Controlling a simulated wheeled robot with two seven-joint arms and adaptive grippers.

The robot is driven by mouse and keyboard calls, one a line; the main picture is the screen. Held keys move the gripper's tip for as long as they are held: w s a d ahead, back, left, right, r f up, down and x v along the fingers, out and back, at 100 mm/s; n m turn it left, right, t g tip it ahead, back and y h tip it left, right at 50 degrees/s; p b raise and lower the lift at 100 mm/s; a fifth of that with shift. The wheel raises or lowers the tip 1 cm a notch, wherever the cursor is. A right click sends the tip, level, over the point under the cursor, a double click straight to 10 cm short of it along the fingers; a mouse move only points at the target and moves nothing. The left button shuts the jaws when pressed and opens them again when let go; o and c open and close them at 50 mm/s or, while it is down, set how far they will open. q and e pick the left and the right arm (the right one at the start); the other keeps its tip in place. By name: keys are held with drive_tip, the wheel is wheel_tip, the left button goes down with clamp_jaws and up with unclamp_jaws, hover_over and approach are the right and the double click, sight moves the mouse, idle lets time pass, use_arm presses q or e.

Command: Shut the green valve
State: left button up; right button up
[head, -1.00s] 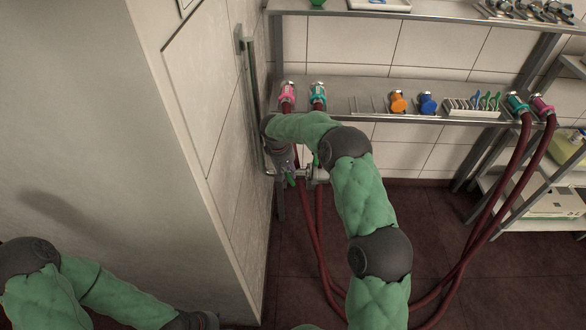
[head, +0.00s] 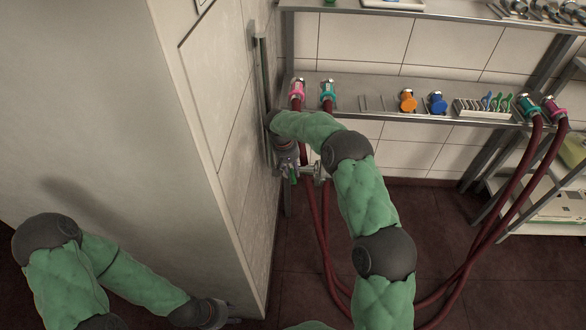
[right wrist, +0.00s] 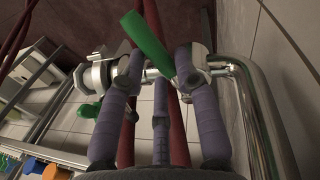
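A green valve handle (right wrist: 148,42) shows large in the right wrist view, slanting across and between the fingertips of my right gripper (right wrist: 160,66). The fingers are spread apart, and I cannot tell whether they touch the handle. In the head view, the green handle (head: 293,178) shows just below my right gripper (head: 287,162), beside the metal pipe fitting (head: 312,172). A second green handle (right wrist: 88,110) is left of the fingers in the wrist view. My left gripper (head: 232,319) is low by the wall corner, small and unclear.
A metal pipe (right wrist: 255,110) bends close to the right of my right gripper. Dark red hoses (head: 313,215) hang from the shelf (head: 360,85) beside the valves. The tiled wall (head: 232,130) stands close on the left. Orange (head: 407,100) and blue (head: 438,103) fittings sit on the shelf.

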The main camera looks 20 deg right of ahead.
drive_tip(key=o, duration=0.4)
drive_tip(key=shift+w+a+r, duration=0.1)
drive_tip(key=shift+a+r, duration=0.15)
drive_tip(key=shift+r, duration=0.95)
drive_tip(key=shift+a+r, duration=0.25)
drive_tip(key=shift+r, duration=1)
drive_tip(key=shift+w+a+r, duration=0.1)
drive_tip(key=shift+a+r, duration=0.15)
drive_tip(key=shift+r, duration=0.95)
